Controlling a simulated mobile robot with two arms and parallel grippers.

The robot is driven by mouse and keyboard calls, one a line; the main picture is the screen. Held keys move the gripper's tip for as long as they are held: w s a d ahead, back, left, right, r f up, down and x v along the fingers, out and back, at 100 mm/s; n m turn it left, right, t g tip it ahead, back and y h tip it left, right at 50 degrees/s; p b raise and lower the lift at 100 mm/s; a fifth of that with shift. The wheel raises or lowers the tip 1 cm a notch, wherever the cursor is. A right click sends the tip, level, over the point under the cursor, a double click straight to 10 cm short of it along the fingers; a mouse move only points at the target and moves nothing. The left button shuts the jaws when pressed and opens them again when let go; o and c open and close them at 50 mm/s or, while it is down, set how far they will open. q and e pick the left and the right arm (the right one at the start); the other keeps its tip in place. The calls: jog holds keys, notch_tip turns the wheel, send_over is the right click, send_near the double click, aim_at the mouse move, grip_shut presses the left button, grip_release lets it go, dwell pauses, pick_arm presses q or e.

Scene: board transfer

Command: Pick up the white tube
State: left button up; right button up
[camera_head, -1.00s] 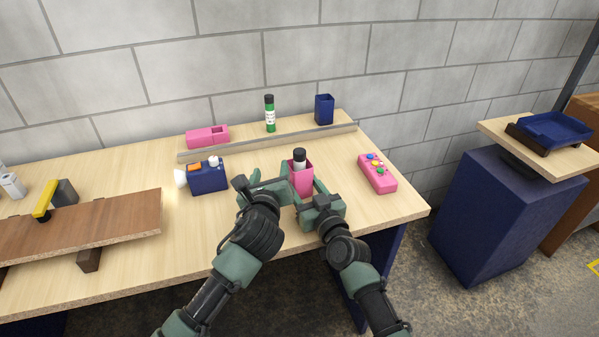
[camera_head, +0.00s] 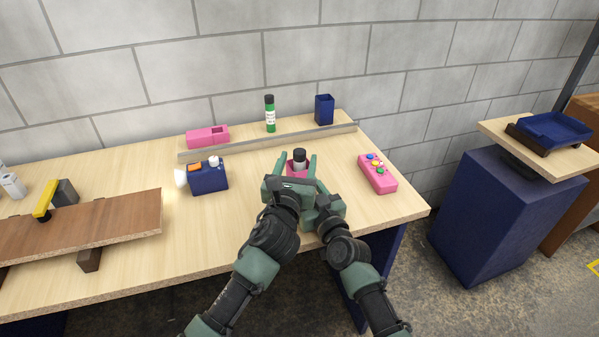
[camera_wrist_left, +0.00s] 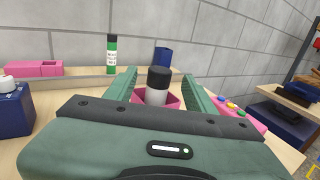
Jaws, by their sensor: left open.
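The white tube with a black cap (camera_head: 299,161) stands upright in a pink holder (camera_head: 291,170) near the table's front edge. My left gripper (camera_head: 297,164) is open at the holder, its fingers pointing toward the back. In the left wrist view, the tube (camera_wrist_left: 157,88) appears between the two green fingers, a little beyond the palm, with the pink holder (camera_wrist_left: 173,103) around its lower part. I cannot tell whether the fingers touch either. My right gripper (camera_head: 329,208) is close by on the right, and its fingers are mostly hidden by the left one.
A blue box with a white knob (camera_head: 208,178) stands to the left, and a pink button panel (camera_head: 377,174) lies to the right. A green tube (camera_head: 270,115), a blue cup (camera_head: 324,109) and a pink block (camera_head: 207,137) stand behind a low rail (camera_head: 240,148).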

aim_at(298, 158)
pick_arm(q)
jog(key=w, duration=0.3)
jog(key=shift+w+d, duration=0.15)
jog(key=shift+d, duration=0.1)
jog(key=shift+c, duration=0.3)
grip_shut()
dwell(0.9)
